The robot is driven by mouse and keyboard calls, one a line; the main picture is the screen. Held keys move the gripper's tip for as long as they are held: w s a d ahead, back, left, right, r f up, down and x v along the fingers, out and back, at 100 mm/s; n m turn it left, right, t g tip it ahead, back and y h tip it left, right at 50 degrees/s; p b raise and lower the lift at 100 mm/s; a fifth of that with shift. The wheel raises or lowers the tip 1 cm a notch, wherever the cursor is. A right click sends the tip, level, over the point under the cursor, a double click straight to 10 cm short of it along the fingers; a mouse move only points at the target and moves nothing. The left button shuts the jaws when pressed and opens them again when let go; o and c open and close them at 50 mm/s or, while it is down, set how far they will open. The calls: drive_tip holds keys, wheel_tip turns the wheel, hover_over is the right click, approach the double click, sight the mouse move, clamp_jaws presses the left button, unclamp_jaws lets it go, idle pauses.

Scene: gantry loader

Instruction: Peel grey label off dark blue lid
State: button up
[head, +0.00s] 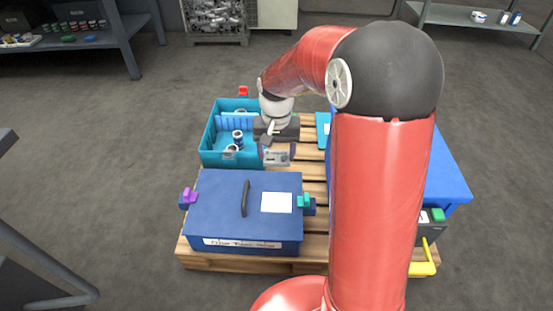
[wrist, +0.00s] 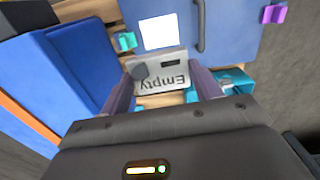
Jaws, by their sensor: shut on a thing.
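The dark blue lid (head: 222,204) covers a box at the front of the pallet, with a black handle (head: 245,198) across its middle. A white square (head: 276,202) shows flat on the lid, right of the handle; it also shows in the wrist view (wrist: 158,31). My gripper (head: 276,151) is beyond the lid's far edge, shut on the grey label (wrist: 160,76). The label reads "Empty", upside down in the wrist view, and is apart from the white square. It also shows in the head view (head: 277,159). The fingers hide its side edges.
An open teal crate (head: 207,140) with several white-and-blue parts stands left of my gripper. A purple clip (head: 188,196) and a teal clip (head: 306,201) sit at the box's sides. A larger blue box (head: 447,180) stands right, partly behind my arm. Bare pallet slats (head: 314,170) lie between.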

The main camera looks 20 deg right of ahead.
sight(277, 156)
drive_tip(key=shift+r+p, duration=1.55)
drive_tip(key=shift+r, duration=0.55)
